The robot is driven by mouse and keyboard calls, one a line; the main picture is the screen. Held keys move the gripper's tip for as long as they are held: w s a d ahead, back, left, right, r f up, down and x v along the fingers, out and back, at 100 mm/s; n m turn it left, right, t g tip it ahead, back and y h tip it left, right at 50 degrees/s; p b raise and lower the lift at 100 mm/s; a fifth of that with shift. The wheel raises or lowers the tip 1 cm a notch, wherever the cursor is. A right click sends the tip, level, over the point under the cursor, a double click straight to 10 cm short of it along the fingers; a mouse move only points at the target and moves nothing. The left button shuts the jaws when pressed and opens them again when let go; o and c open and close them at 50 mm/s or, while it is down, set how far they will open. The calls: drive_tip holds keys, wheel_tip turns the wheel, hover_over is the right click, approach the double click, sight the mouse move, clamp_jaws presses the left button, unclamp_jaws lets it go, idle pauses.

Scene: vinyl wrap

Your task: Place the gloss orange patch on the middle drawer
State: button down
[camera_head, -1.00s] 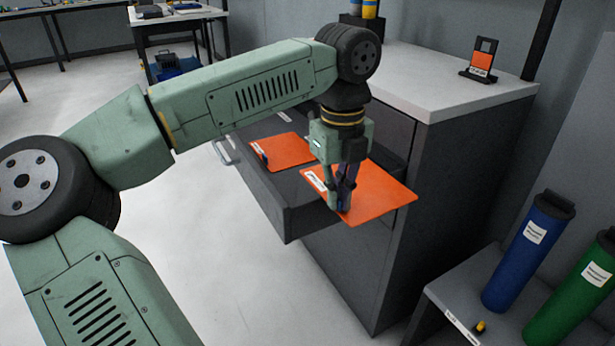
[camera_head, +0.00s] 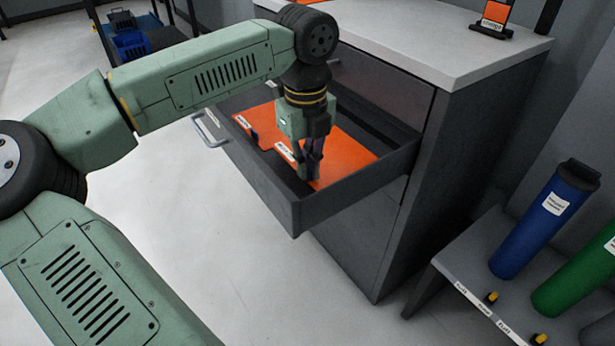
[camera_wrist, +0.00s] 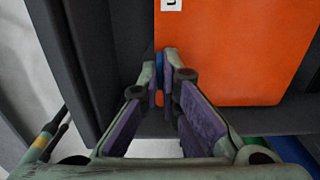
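An orange patch (camera_head: 349,150) with a white label lies level inside the open drawer (camera_head: 262,188) of a dark grey cabinet. It also fills the upper right of the wrist view (camera_wrist: 240,50). My gripper (camera_head: 309,177) points down over its near edge. In the wrist view the fingertips (camera_wrist: 166,78) are close together on a small blue tab at the patch's corner. Whether the patch touches the drawer floor I cannot tell. A second orange patch (camera_head: 262,121) with a label and a dark tab lies left of it, partly behind my gripper. The label texts are unreadable.
A closed drawer front (camera_head: 372,88) sits above the open drawer, under the light worktop (camera_head: 445,45). An orange sample on a stand (camera_head: 492,18) is on the worktop. Blue (camera_head: 540,220) and green rolls stand on a low grey shelf at right.

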sight(306, 194)
drive_tip(key=shift+f, duration=2.15)
drive_tip(key=shift+f, duration=0.1)
drive_tip(key=shift+f+b, duration=0.15)
drive_tip(key=shift+b, duration=0.15)
drive_tip(key=c, duration=1.8)
unclamp_jaws()
drive_tip(key=shift+r, duration=0.25)
